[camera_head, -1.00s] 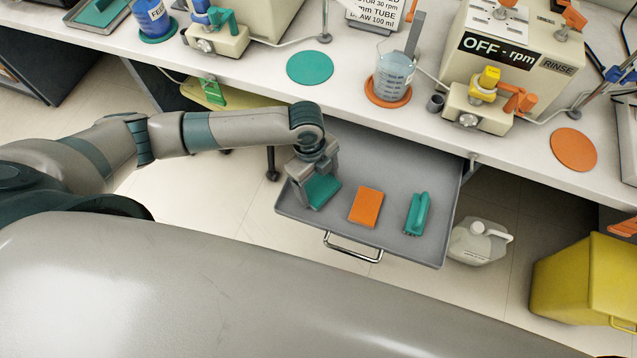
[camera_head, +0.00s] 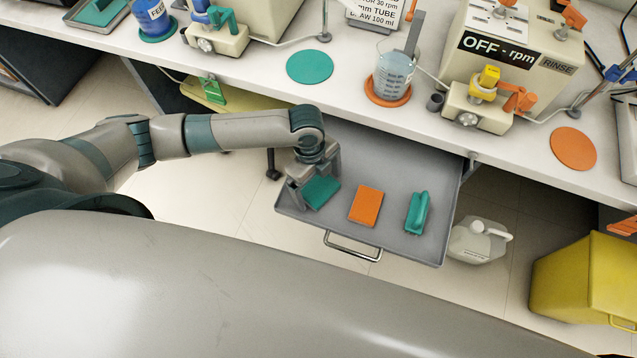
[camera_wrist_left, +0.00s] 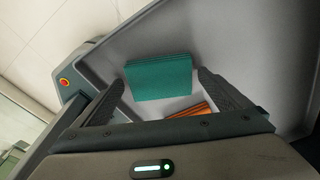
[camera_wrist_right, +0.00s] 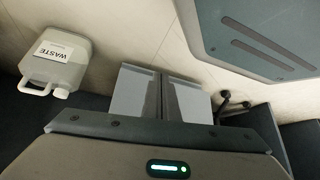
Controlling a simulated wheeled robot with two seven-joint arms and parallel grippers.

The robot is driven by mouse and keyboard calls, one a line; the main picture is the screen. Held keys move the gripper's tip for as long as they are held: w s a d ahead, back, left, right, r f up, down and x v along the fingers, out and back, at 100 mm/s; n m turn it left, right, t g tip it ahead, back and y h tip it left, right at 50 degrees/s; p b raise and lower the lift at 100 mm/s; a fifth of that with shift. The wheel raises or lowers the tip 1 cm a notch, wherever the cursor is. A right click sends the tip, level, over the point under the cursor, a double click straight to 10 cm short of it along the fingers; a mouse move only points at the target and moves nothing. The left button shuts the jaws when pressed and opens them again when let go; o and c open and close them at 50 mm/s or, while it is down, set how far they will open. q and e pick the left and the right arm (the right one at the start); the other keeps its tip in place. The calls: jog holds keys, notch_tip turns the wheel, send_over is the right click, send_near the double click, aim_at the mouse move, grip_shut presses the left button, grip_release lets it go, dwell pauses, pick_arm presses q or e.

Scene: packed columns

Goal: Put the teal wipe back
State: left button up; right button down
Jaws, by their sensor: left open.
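The teal wipe (camera_head: 321,192) lies flat at the left end of the grey pull-out tray (camera_head: 400,172) under the bench. It also shows in the left wrist view (camera_wrist_left: 160,77), between and just beyond the fingertips. My left gripper (camera_head: 312,182) is open directly over the teal wipe, its fingers apart on either side; I cannot tell whether they touch it. My right gripper (camera_wrist_right: 160,85) shows only in the right wrist view, with its fingers together and nothing seen between them.
An orange wipe (camera_head: 365,206) and a teal handled item (camera_head: 417,212) lie to the right in the tray. A white waste jug (camera_head: 478,242) and a yellow bin (camera_head: 590,280) stand on the floor at right. Teal (camera_head: 310,66) and orange (camera_head: 573,149) discs lie on the bench.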

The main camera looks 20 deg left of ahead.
aim_at(314, 183)
pick_arm(q)
jog(key=shift+a+r, duration=0.1)
jog(key=shift+r, duration=0.5)
notch_tip(314, 183, up, 11)
jog(key=a+b, duration=0.1)
jog(key=shift+w+a, duration=0.2)
jog(key=shift+w, duration=0.2)
pick_arm(e)
jog(key=w+a, duration=0.1)
jog(key=w+r, duration=0.1)
jog(key=shift+w+a+r+t, duration=0.3)
jog(key=shift+w+a+t, duration=0.05)
jog(key=shift+a+t, duration=0.05)
pick_arm(q)
jog(key=shift+f, duration=0.1)
pick_arm(e)
jog(key=shift+s+d, duration=0.1)
jog(key=shift+d, duration=0.05)
pick_arm(q)
jog(key=shift+d, duration=0.1)
pick_arm(e)
jog(key=shift+s+d+f, duration=0.1)
jog(key=shift+d+f, duration=0.15)
jog(key=shift+d, duration=0.1)
